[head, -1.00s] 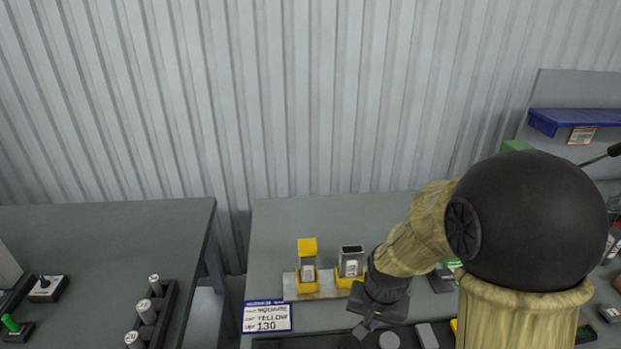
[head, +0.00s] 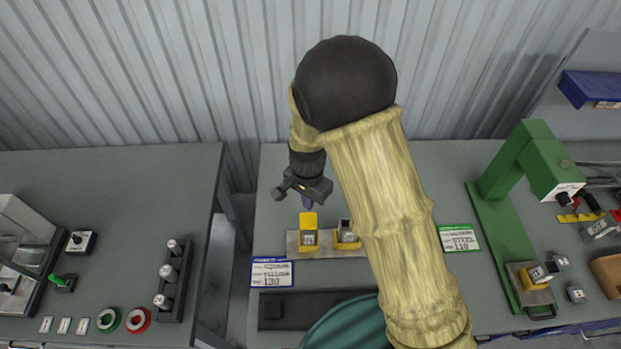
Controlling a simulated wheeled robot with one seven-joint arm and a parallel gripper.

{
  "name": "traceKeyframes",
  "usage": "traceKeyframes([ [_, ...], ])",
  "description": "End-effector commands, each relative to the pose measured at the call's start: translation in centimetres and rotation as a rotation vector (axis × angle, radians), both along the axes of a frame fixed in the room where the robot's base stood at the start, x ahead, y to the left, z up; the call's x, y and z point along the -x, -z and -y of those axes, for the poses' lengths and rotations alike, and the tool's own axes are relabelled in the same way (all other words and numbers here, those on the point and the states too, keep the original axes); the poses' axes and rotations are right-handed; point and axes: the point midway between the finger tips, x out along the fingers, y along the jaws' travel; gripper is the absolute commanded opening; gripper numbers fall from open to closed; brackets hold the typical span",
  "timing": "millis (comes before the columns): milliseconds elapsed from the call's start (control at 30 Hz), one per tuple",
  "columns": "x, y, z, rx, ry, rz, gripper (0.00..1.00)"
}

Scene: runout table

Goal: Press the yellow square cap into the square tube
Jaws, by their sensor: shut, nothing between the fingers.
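The yellow square cap (head: 309,219) sits on top of the left grey square tube (head: 309,240), which stands upright in a yellow holder. How deep the cap sits cannot be told. My gripper (head: 307,203) is shut and empty, pointing down just above or behind the cap; whether it touches the cap is unclear. A second square tube (head: 346,229) with an open top stands to the right in its own yellow holder (head: 347,242), partly hidden by my arm. Both holders are on a pale plate (head: 293,243).
A blue-edged label card (head: 271,273) and a dark tray (head: 317,312) lie in front of the plate. A green-edged card (head: 459,238) and a green press (head: 497,230) stand to the right. The table behind and left of the plate is clear.

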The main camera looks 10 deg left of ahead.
Motion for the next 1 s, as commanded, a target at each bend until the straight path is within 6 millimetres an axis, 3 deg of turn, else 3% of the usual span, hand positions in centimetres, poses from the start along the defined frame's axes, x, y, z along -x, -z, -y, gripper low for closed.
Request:
traceKeyframes([
  [467,0.0,0.6,-0.1,0.002,0.001,-0.001,0.00],
  [1000,0.0,5.9,0.0,0.001,0.001,0.001,0.00],
])
